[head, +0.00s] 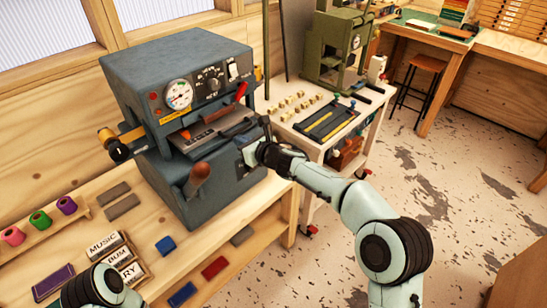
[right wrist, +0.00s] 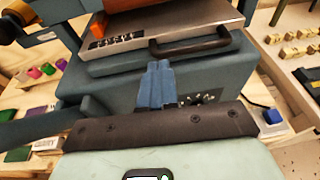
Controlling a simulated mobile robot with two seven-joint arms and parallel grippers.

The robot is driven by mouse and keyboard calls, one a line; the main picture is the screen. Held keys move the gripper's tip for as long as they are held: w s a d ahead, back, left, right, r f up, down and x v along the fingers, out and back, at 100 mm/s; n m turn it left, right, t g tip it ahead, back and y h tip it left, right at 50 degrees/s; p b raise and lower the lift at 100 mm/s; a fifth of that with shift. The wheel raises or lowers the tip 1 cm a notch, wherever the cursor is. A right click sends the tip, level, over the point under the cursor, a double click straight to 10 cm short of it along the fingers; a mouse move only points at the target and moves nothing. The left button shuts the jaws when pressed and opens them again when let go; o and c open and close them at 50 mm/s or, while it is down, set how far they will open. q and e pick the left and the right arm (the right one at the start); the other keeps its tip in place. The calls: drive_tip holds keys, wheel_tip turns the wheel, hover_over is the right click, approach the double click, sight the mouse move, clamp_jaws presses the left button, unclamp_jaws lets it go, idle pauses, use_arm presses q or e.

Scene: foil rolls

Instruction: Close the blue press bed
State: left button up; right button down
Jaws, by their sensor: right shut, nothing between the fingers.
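The blue-grey press (head: 180,70) stands on the wooden bench, with a gauge and dial on its front. Its bed (head: 222,127), a flat metal plate, sticks out of the opening under the gauge. In the right wrist view the bed (right wrist: 120,50) has a dark bar handle (right wrist: 192,43) along its front edge. My right gripper (head: 247,146) is shut and empty at the front of the bed. In the right wrist view its blue fingertips (right wrist: 158,66) are close below the handle's left end; I cannot tell whether they touch. My left gripper is out of view.
A lever with a brown knob (head: 197,174) is at the press's front. Type blocks (head: 105,243) and coloured bars (head: 214,267) lie on the bench. A white cart (head: 283,117) with small blocks and a green press (head: 338,45) stand behind to the right. Floor is open at right.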

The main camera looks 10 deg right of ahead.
drive_tip(key=b+v, duration=0.3)
drive_tip(key=v, duration=0.7)
drive_tip(key=s+d+f+m+g+h+p, duration=0.15)
drive_tip(key=s+f+m, duration=0.35)
drive_tip(key=f+m, duration=0.5)
drive_tip(key=s+d+f+m+g+h, duration=0.1)
drive_tip(key=s+f+m+g, duration=0.35)
drive_tip(key=f, duration=1.05)
drive_tip(key=s+d+f+m+h, duration=0.15)
drive_tip(key=s+f+m, duration=0.35)
drive_tip(key=f+m, duration=0.65)
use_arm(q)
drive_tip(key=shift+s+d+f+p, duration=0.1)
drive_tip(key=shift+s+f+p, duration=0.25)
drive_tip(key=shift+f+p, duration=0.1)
use_arm(e)
drive_tip(key=s+d+f+m+g, duration=0.1)
drive_tip(key=s+f+m+g, duration=0.1)
drive_tip(key=s+f+m, duration=0.2)
drive_tip(key=s+d+f+m+g, duration=0.1)
drive_tip(key=s+f+m, duration=0.3)
drive_tip(key=s+m, duration=0.6)
drive_tip(key=s+d+f+m+g+h, duration=0.1)
drive_tip(key=s+f+m+g, duration=0.3)
drive_tip(key=s, duration=1)
drive_tip(key=f+m, duration=0.1)
drive_tip(key=m, duration=0.2)
drive_tip(key=shift+s+d, duration=0.15)
drive_tip(key=shift+s, duration=0.2)
